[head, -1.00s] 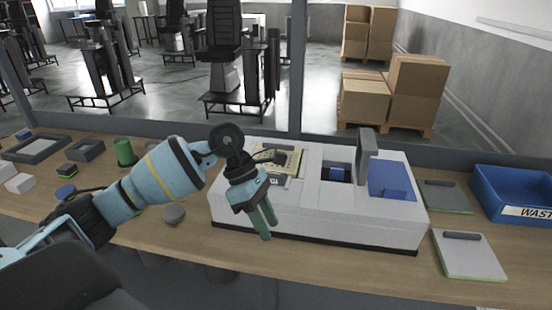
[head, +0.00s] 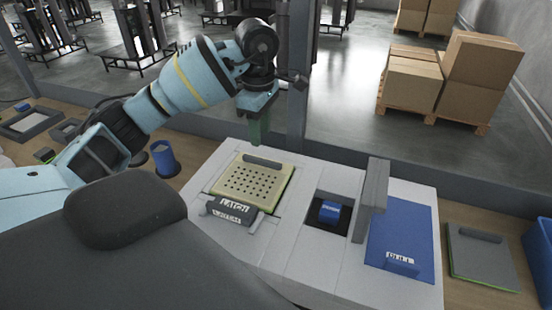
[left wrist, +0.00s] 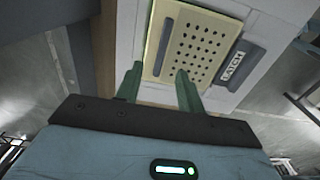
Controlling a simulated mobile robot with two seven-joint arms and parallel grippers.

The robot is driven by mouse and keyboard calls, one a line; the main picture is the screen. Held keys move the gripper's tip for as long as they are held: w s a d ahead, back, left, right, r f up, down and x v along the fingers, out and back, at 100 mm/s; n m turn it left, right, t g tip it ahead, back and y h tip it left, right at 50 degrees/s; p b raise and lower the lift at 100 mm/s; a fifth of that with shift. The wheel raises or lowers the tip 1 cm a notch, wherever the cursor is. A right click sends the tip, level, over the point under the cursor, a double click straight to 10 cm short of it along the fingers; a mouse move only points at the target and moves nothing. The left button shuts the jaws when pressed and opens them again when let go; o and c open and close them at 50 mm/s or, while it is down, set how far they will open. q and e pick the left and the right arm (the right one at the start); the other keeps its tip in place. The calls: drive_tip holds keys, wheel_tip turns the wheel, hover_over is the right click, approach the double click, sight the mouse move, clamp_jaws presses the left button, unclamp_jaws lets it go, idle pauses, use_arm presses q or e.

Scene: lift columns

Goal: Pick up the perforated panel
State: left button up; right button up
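The perforated panel (head: 250,187) is a pale yellow-green plate with rows of dark holes and a grey bar handle (head: 263,162) near its far edge. It lies in the left bay of the white machine (head: 300,240). A dark latch piece labelled LATCH (head: 234,206) is at its near edge. My left gripper (head: 258,134) is above the machine's far edge, behind the panel, and empty. In the left wrist view the panel (left wrist: 205,48) lies beyond the two parted green fingers (left wrist: 160,73), with the handle (left wrist: 163,47) between their lines. My right gripper is not in view.
A grey upright plate (head: 373,198) stands on the machine, right of a recess with a blue block (head: 330,212). A blue PULL cover (head: 402,232) is at its right. A blue cylinder (head: 165,158) stands left of the machine. A grey panel (head: 481,255) lies on the bench at right.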

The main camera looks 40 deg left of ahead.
sight(261, 160)
use_arm(q)
drive_tip(key=shift+w+r, duration=0.1)
drive_tip(key=shift+s+f, duration=0.2)
drive_tip(key=shift+s, duration=0.05)
wheel_tip(261, 160, down, 2)
drive_tip(key=shift+f+b, duration=0.15)
drive_tip(key=shift+b, duration=0.15)
drive_tip(key=shift+f, duration=0.3)
wheel_tip(261, 160, down, 3)
drive_tip(key=shift+d+f+p, duration=0.1)
drive_tip(key=shift+p, duration=0.25)
drive_tip(key=shift+f, duration=0.6)
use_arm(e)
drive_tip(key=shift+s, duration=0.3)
